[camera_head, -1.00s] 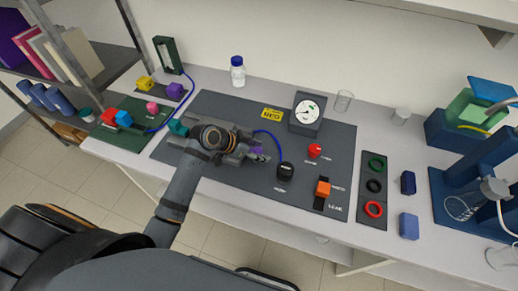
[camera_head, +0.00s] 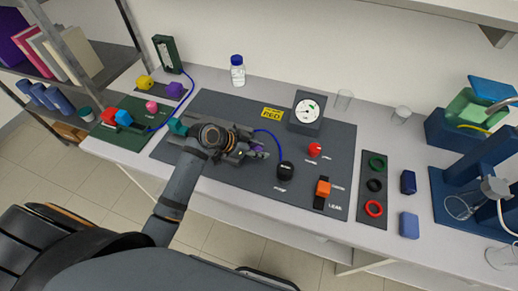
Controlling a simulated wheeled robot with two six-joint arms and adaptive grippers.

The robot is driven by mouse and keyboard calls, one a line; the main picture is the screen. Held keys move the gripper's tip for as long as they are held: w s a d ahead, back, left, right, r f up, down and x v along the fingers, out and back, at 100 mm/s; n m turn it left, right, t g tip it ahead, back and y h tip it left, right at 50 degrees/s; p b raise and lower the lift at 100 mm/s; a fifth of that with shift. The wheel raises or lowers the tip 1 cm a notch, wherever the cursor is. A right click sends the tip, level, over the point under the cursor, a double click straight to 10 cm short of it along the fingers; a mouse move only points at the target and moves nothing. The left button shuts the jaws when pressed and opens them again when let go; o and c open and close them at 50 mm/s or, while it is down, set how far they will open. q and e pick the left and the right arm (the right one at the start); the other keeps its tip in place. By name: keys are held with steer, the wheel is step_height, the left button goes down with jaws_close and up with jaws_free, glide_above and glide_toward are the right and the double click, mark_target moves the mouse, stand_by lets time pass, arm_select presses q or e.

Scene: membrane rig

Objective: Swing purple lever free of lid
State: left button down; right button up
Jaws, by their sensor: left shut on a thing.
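The purple lever (camera_head: 259,149) shows as a small purple piece at the fingertips of my left gripper (camera_head: 254,154). The gripper is shut on it, low over the dark rig panel (camera_head: 225,108). The lid is hidden behind my gripper and wrist, so I cannot tell how the lever stands to it. A blue tube (camera_head: 271,135) curves from beside the gripper to a black knob (camera_head: 286,171). My right gripper does not show.
A gauge box (camera_head: 306,112), a red knob (camera_head: 315,150) and an orange switch block (camera_head: 323,188) stand right of the gripper. A teal block (camera_head: 177,127) is to its left. A mat with rings (camera_head: 373,208) lies farther right. The panel's upper left is clear.

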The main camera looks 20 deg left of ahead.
arm_select(q)
steer(key=s+m+g, duration=0.1)
steer(key=s+m+g+h+b, duration=0.1)
steer(key=m, duration=0.1)
steer(key=shift+a+f, duration=0.2)
steer(key=shift+s+a+r+m+g+h+b, duration=0.1)
steer(key=shift+s+a+m+g+h+b, duration=0.15)
steer(key=shift+s+m+g+b, duration=0.35)
steer(key=shift+s+a+m+g+h+b, duration=0.15)
steer(key=shift+s+m+g+h, duration=0.25)
steer(key=shift+m, duration=0.4)
steer(key=c, duration=1)
jaws_free()
steer(key=shift+r, duration=0.1)
steer(key=shift+v, duration=6)
